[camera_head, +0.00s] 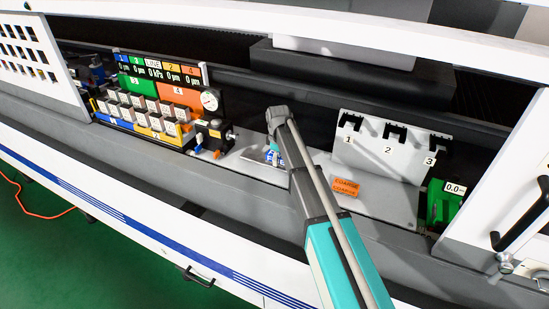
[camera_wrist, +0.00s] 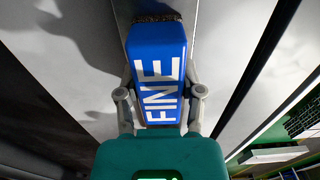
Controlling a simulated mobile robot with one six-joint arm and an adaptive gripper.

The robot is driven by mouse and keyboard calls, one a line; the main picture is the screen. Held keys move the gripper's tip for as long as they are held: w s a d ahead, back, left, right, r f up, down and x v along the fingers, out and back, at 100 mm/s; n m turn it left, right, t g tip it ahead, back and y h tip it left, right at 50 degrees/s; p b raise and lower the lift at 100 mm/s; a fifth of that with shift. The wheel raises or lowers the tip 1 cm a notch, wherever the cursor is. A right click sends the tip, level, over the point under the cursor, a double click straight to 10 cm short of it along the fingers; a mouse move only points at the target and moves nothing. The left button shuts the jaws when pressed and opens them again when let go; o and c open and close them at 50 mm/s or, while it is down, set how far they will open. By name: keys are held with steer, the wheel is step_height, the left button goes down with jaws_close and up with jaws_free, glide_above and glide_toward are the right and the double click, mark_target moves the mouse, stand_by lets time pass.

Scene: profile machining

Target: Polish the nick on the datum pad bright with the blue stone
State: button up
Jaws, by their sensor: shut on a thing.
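The blue stone (camera_wrist: 157,75), lettered FINE, is between the fingers of my gripper (camera_wrist: 158,100) in the wrist view, and the gripper is shut on it. A dark, speckled strip (camera_wrist: 156,17) shows at the stone's far end, over a light grey surface. In the head view a small part of the blue stone (camera_head: 273,155) shows beside my arm, low over the grey bed. My arm hides most of the gripper there. I cannot make out the datum pad or its nick, nor tell whether the stone touches the surface.
An orange block lettered COARSE (camera_head: 345,187) lies on the bed right of my arm. Behind it stands a grey rack (camera_head: 378,150) with black hooks numbered 1 to 3. A green gauge (camera_head: 440,204) is at right. Left are a numbered panel (camera_head: 160,76), several blocks and a dial (camera_head: 210,100).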

steer(key=shift+s+d, duration=0.2)
steer(key=shift+d, duration=0.2)
steer(key=shift+c, duration=0.4)
step_height(320, 180, up, 8)
steer(key=p, duration=0.8)
steer(key=shift+w, duration=0.1)
steer(key=shift+d, duration=0.2)
stand_by(0.5)
steer(key=shift+a, duration=0.2)
steer(key=shift+f, duration=0.15)
